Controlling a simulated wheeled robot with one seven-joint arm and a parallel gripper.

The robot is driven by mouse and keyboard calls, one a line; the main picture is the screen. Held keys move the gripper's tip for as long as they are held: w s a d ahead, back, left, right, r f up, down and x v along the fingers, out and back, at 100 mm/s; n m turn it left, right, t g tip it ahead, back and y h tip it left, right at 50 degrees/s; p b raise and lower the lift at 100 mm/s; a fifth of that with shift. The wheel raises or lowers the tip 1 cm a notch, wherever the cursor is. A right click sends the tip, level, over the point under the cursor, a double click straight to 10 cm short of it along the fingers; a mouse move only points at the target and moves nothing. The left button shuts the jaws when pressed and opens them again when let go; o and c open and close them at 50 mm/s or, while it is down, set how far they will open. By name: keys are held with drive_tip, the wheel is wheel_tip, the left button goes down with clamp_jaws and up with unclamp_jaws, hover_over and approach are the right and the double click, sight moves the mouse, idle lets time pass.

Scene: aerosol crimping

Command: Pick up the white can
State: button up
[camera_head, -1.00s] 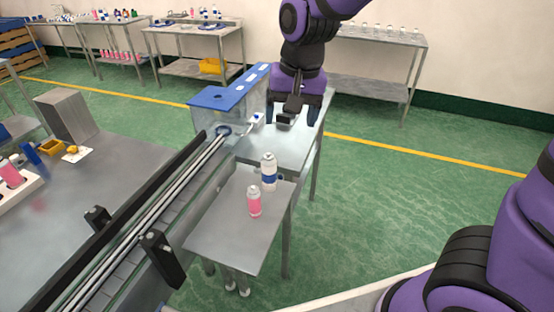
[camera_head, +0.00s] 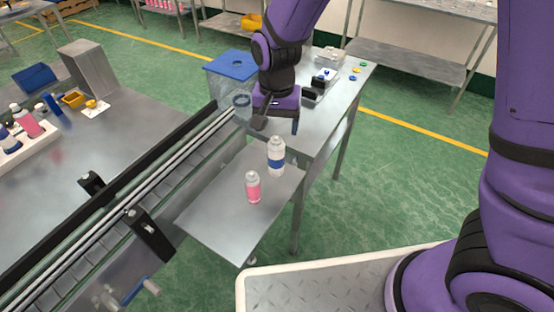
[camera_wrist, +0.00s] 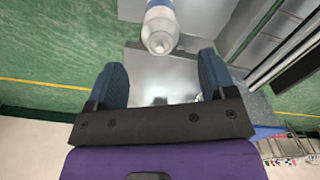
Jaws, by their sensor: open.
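The white can (camera_head: 276,157) has a blue band and stands upright on the small metal table (camera_head: 215,215), beside the conveyor. A pink can (camera_head: 253,187) with a white top stands in front of it, slightly left. My gripper (camera_head: 275,125) is above and just behind the white can, apart from it. In the wrist view, my gripper (camera_wrist: 163,85) has its two blue-grey fingers spread wide with nothing between them. The white can's top (camera_wrist: 160,32) shows beyond the fingertips at the upper middle. The pink can is not seen in the wrist view.
The conveyor (camera_head: 140,185) with black rails runs along the left of the small table. A blue-topped clear box (camera_head: 231,66) and a longer bench (camera_head: 335,95) with small coloured parts stand behind. A rack of cans (camera_head: 28,135) is at the far left.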

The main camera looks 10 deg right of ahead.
sight(276, 137)
drive_tip(key=shift+s+a+f, duration=0.1)
drive_tip(key=shift+f, duration=1.6)
drive_tip(key=shift+s+f, duration=0.1)
drive_tip(key=shift+f, duration=1.55)
drive_tip(key=c, duration=1.2)
drive_tip(key=shift+r, duration=0.1)
drive_tip(key=shift+c, duration=0.2)
